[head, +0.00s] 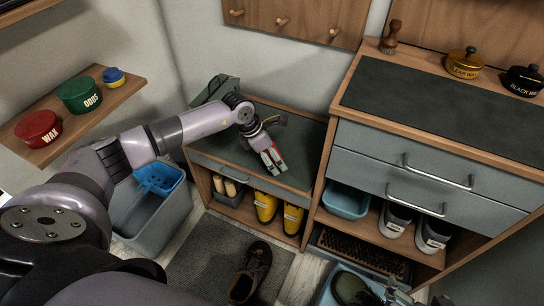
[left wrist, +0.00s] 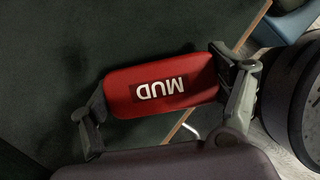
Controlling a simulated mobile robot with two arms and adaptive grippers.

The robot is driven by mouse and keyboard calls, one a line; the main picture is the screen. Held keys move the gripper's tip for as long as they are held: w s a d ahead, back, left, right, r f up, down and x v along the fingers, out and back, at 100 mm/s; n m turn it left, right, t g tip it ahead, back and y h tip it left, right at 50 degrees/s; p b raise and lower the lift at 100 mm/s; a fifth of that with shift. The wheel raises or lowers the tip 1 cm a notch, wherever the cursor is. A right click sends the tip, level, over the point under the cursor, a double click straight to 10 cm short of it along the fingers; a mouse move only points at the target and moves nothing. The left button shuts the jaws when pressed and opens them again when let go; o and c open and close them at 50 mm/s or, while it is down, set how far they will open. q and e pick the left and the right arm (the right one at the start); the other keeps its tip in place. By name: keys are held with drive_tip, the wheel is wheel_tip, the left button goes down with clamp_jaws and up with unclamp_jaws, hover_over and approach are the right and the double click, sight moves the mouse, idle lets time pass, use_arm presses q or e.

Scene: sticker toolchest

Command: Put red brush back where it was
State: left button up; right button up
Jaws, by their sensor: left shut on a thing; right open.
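The red brush (left wrist: 160,84), lettered "MUD", lies between the two fingers of my left gripper (left wrist: 170,95) in the left wrist view. In the head view my left gripper (head: 272,160) is shut on it, over the dark top of the low bench (head: 300,138). Only a little red of the brush shows there, and I cannot tell whether it touches the bench top. My right gripper (head: 395,294) is at the bottom right edge of the head view, partly cut off, open, near a dark green shoe (head: 350,288).
A wall shelf (head: 60,140) at left holds red, green and blue-yellow tins. A taller drawer cabinet (head: 400,160) stands right of the bench, with a brown brush (head: 390,38) and polish tins on top. A grey bin (head: 150,222) and a brown shoe (head: 250,272) are on the floor.

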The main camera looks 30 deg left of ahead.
use_arm(q)
drive_tip(key=shift+d, duration=0.15)
use_arm(e)
drive_tip(key=shift+w+r, duration=0.1)
use_arm(q)
drive_tip(key=shift+f, duration=0.15)
drive_tip(key=o, duration=1.5)
use_arm(e)
drive_tip(key=shift+w+r+t, duration=0.25)
drive_tip(key=shift+w+t, duration=0.05)
drive_tip(key=shift+w, duration=0.05)
drive_tip(key=shift+a, duration=0.1)
